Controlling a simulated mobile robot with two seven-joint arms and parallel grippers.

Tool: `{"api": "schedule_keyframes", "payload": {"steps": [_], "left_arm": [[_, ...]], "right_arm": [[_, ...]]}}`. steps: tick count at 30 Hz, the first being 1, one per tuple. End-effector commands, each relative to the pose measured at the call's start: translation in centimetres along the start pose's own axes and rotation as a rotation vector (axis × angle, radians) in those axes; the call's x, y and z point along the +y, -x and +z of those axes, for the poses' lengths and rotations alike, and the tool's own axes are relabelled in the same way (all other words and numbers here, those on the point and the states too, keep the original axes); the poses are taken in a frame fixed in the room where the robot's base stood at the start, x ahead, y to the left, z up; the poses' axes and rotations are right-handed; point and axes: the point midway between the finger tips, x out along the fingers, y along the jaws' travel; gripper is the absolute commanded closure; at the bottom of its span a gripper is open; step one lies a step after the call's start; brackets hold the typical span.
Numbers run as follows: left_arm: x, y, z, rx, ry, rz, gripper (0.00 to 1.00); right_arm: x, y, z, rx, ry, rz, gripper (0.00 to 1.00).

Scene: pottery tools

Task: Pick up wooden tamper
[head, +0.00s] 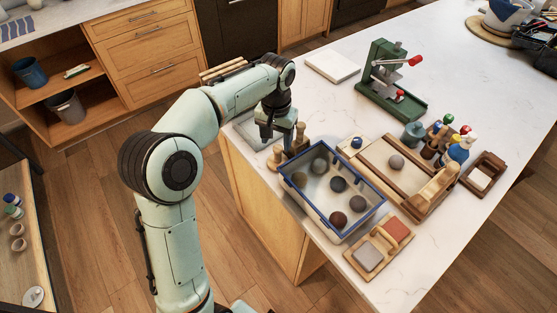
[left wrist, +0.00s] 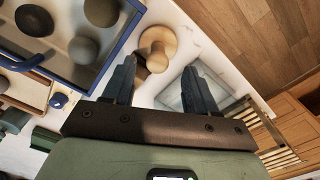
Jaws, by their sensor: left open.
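The wooden tamper (left wrist: 158,42) is a light wood piece with a broad round end, beside the blue-rimmed bin in the left wrist view. My left gripper (left wrist: 160,80) is open, pointing down at the counter. My left gripper also shows in the head view (head: 278,134). My right gripper is not in view.
A clear bin with a blue rim (head: 345,233) holds several round lumps close beside my left gripper. A wooden tray (head: 425,190), a two-pad wooden holder (head: 385,240) and a green press (head: 395,75) stand on the white counter. The counter's front edge is near.

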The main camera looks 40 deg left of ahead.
Motion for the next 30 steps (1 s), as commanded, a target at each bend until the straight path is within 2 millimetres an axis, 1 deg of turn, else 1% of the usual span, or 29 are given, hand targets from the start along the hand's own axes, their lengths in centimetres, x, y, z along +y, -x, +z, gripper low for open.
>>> {"api": "schedule_keyframes", "payload": {"steps": [1, 3, 8, 15, 18, 26, 27, 29, 30], "left_arm": [[0.0, -0.9, 0.1, -0.004, -0.001, 0.0, 0.43], [0.0, -1.6, 0.0, -0.002, -0.001, 0.0, 0.43], [0.0, -2.5, 0.0, -0.002, 0.0, 0.001, 0.43], [0.1, -6.1, 0.0, -0.003, 0.0, 0.001, 0.43], [0.1, -7.1, 0.0, -0.001, 0.0, 0.001, 0.43], [0.1, -7.3, -0.1, 0.001, -0.001, 0.001, 0.43], [0.1, -7.3, -0.1, 0.001, -0.001, 0.001, 0.49], [0.1, -7.3, -0.1, 0.001, -0.001, 0.001, 0.69], [0.1, -7.3, -0.1, 0.001, 0.0, 0.001, 0.82]], "right_arm": [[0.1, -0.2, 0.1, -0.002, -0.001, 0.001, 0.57], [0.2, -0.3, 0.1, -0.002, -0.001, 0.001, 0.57], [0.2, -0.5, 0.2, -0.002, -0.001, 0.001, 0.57], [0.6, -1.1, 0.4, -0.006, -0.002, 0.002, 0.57], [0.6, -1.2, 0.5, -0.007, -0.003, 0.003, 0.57], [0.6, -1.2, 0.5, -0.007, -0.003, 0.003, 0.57], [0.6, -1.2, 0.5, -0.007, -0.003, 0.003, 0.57], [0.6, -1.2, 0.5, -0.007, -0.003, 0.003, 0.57], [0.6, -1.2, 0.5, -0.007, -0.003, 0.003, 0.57]]}}
